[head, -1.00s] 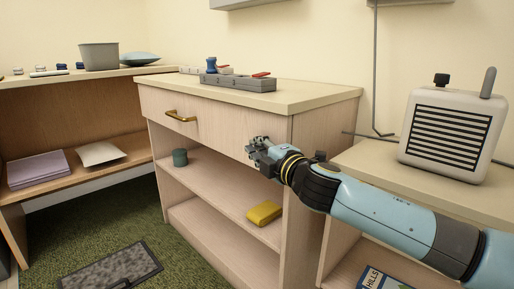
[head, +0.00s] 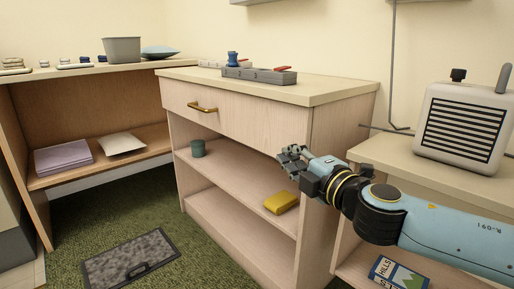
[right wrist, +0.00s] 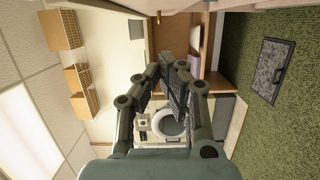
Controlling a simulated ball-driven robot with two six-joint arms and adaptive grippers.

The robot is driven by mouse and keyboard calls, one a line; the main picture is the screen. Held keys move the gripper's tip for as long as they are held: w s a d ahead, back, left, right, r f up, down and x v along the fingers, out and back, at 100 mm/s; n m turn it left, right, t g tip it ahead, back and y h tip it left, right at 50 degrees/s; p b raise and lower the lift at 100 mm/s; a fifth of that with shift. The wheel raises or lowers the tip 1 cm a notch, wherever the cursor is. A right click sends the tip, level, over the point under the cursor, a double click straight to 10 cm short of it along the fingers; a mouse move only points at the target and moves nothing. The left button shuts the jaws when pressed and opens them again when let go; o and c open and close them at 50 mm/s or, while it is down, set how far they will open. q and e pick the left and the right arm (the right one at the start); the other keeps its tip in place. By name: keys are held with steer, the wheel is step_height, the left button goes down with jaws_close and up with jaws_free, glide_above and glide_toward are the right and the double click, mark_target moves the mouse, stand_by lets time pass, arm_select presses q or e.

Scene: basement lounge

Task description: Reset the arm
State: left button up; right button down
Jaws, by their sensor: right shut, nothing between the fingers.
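My right arm (head: 440,228) comes in from the right in the head view. Its gripper (head: 288,157) is shut and empty, in front of the right end of the wooden cabinet (head: 255,128), below the drawer's level. In the right wrist view the fingers (right wrist: 172,85) reach forward with nothing held between them. My left gripper is not in view.
The drawer with a brass handle (head: 202,107) is closed. A white radio-like box (head: 463,128) stands at right.

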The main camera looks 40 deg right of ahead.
steer(key=s+f+m+g+h, duration=0.1)
steer(key=s+f+m+g, duration=0.4)
steer(key=f, duration=0.6)
steer(key=s+f+m+g, duration=0.2)
steer(key=s+f, duration=0.5)
steer(key=f, duration=0.4)
steer(key=s+f+m+g+h, duration=0.1)
steer(key=s+f+m+g, duration=0.4)
steer(key=f, duration=0.6)
steer(key=s+a+f+m+g+y, duration=0.2)
steer(key=s+a+f+g, duration=0.15)
steer(key=s+f, duration=0.45)
steer(key=s+a+f+m+g+y, duration=0.2)
steer(key=s+a+f, duration=0.25)
steer(key=s, duration=0.75)
arm_select(q)
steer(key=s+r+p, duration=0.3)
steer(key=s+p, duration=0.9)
steer(key=p, duration=0.1)
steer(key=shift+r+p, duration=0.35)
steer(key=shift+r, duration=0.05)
arm_select(e)
steer(key=s+r, duration=0.4)
steer(key=s, duration=0.6)
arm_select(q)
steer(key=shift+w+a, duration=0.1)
arm_select(e)
steer(key=shift+s+r, duration=0.1)
steer(key=shift+s, duration=0.05)
